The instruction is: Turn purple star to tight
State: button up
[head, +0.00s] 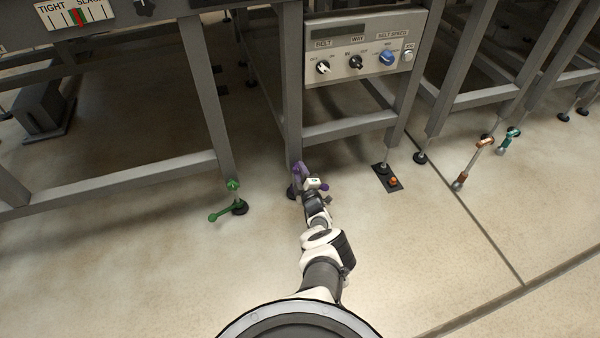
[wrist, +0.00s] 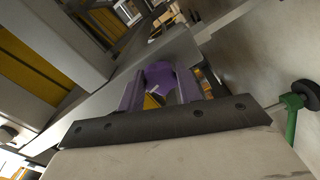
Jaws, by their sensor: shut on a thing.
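The purple star (head: 297,168) is a purple hand knob low on a grey frame leg, near the floor, in the middle of the head view. My gripper (head: 306,180) reaches up to it from the front and partly hides it. In the wrist view the purple star (wrist: 160,76) shows between the two fingers of my gripper (wrist: 160,92), which is shut on it. A gauge (head: 77,17) at the top left reads TIGHT on its left and SLACK on its right. Its red pointer stands near the middle.
A green handle (head: 231,198) sits on the leg to the left and shows in the wrist view (wrist: 291,112). An orange-button pedal (head: 392,181) lies to the right. A control panel (head: 362,50) hangs above. The floor in front is clear.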

jog(key=shift+s+a+f+m, duration=0.1)
jog(key=shift+m, duration=1.2)
jog(key=o, duration=1)
